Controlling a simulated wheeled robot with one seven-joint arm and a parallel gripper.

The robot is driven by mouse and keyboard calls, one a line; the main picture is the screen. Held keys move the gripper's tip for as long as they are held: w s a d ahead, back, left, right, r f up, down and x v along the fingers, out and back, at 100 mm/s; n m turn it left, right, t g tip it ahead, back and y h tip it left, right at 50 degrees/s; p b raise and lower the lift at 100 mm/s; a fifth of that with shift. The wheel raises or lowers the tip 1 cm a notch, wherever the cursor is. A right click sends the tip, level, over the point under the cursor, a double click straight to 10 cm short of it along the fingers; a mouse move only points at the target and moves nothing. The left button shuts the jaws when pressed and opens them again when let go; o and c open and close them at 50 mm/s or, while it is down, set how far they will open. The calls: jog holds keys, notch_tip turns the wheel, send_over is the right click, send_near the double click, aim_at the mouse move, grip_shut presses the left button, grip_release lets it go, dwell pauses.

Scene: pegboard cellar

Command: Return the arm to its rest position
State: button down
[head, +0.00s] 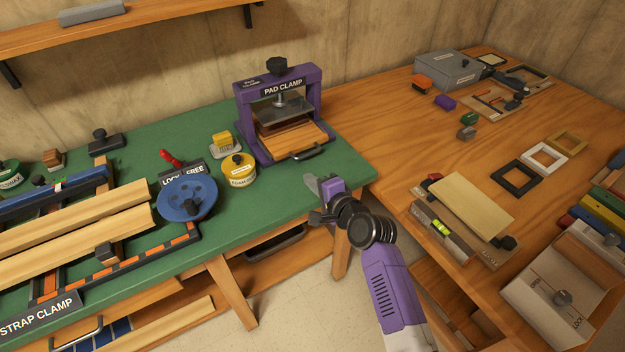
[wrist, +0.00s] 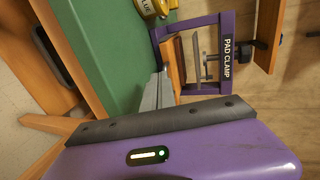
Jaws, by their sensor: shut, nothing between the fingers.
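My gripper (head: 317,190) is at the end of my purple and grey arm, near the front right corner of the green bench top (head: 225,213). Its fingers look closed with nothing held. It is in front of the purple pad clamp (head: 318,95), apart from it as far as the head view shows. In the wrist view the gripper's fingers (wrist: 158,90) point toward the pad clamp (wrist: 187,26), which appears turned on its side. A wooden block sits in the pad clamp under its pad.
A blue strap wheel (head: 188,197), a yellow glue tin (head: 238,171) and a strap clamp frame with boards stand left on the green bench. A wooden bench (head: 400,125) on the right holds frames (head: 515,179), a level (head: 442,228) and boxes. A shelf (head: 130,27) hangs above.

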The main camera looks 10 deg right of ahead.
jog(key=shift+s+d+r, duration=0.1)
jog(key=shift+s, duration=0.1)
jog(key=s+d+r+n+t+h, duration=0.3)
jog(key=s+d+r+n+t, duration=0.15)
jog(key=s+r+n, duration=0.2)
jog(key=s+d+n+g, duration=0.1)
jog(key=s+n, duration=0.1)
jog(key=s, duration=1.3)
jog(key=s+d+r+n+g+h, duration=0.1)
jog(key=s+n, duration=0.2)
jog(key=s, duration=1.2)
jog(key=s+r+n+g, duration=0.1)
jog(key=s+n, duration=0.2)
jog(key=s, duration=1.2)
jog(key=shift+s+d+r, duration=0.25)
jog(key=shift+d, duration=0.15)
